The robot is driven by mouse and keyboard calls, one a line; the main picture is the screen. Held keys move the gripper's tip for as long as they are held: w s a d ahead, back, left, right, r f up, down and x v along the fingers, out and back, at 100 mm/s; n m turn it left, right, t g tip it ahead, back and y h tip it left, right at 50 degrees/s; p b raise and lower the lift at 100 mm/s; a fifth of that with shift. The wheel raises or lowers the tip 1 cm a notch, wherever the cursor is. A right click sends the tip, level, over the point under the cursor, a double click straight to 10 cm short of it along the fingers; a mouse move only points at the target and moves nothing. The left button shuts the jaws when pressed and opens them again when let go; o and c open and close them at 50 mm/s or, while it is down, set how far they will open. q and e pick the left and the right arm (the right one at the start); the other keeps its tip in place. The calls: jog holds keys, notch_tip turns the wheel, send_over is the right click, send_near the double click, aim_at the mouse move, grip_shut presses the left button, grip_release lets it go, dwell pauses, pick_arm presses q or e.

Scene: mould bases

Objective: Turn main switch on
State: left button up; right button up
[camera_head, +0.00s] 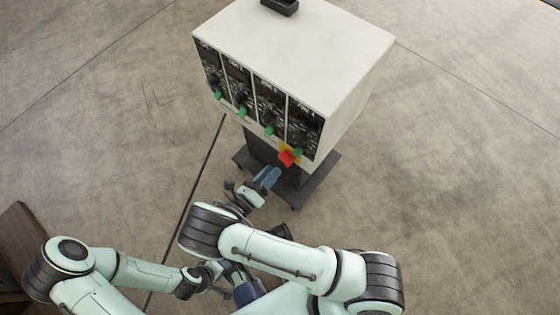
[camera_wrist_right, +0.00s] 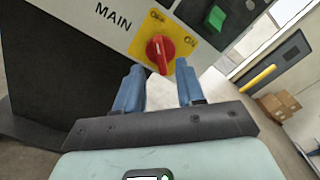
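In the head view the red knob (camera_head: 287,158) sits low on the front of a white control cabinet (camera_head: 300,40). My right gripper (camera_wrist_right: 158,82) is open, its two blue fingers pointing at the knob with a gap between them. The knob stands just beyond the fingertips, apart from them as far as I can tell. In the head view the right gripper (camera_head: 267,177) is just below the knob. My left gripper (camera_head: 245,290) is partly hidden behind my arms.
The cabinet front has several dark panels with green switches (camera_head: 243,111) above the knob. The cabinet stands on a dark wheeled base (camera_head: 322,178). Cardboard boxes (camera_wrist_right: 278,105) lie in the background. The concrete floor around is clear.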

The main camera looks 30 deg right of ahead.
aim_at(282, 161)
jog(key=x, duration=0.5)
jog(key=shift+d, duration=0.2)
jog(key=shift+w, duration=0.1)
grip_shut()
